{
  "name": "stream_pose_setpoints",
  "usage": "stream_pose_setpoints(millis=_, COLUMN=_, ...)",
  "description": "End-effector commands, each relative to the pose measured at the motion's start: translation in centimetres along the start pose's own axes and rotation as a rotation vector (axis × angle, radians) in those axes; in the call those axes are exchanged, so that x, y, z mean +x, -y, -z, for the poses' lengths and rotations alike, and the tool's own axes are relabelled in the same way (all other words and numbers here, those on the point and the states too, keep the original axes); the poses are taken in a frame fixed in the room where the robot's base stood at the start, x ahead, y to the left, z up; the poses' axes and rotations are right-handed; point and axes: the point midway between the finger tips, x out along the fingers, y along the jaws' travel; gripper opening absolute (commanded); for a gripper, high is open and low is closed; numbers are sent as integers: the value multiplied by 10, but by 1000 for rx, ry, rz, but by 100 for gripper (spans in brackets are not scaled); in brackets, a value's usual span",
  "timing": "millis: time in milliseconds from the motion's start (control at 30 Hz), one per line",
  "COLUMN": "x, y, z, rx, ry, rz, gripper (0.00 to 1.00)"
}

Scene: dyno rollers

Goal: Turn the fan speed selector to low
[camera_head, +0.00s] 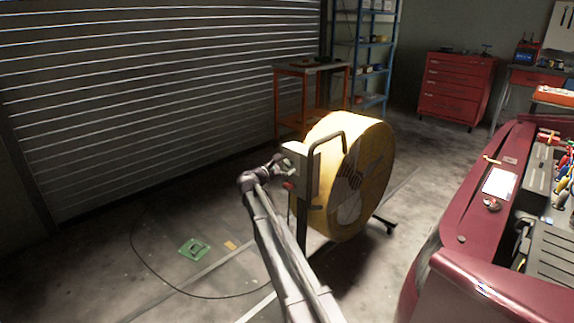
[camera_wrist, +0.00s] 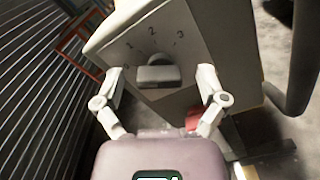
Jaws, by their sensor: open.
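The fan is a large yellow drum (camera_head: 345,130) on a wheeled stand in the head view. Its pale control box (camera_head: 302,168) faces my arm. In the wrist view the box's panel (camera_wrist: 185,50) carries the fan speed selector (camera_wrist: 157,74), a grey knob with a wide bar grip. I cannot tell which mark the knob points to. My gripper (camera_wrist: 162,88) is open, one finger on each side of the knob, apart from it. It also shows by the box in the head view (camera_head: 278,164).
A dark tube handle (camera_head: 313,165) rises beside the control box. A red part (camera_wrist: 193,120) shows below the panel, near the right finger. A black cable (camera_head: 150,270) and a green item (camera_head: 194,248) lie on the floor. A red car (camera_head: 450,240) stands at the right.

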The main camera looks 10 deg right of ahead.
Motion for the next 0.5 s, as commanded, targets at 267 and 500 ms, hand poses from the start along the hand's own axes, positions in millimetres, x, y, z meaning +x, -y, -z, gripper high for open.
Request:
stream_pose_setpoints(millis=267, x=7, y=0, z=0, rx=0, ry=0, rz=-1, gripper=91)
stream_pose_setpoints(millis=500, x=7, y=0, z=0, rx=0, ry=0, rz=0, gripper=76)
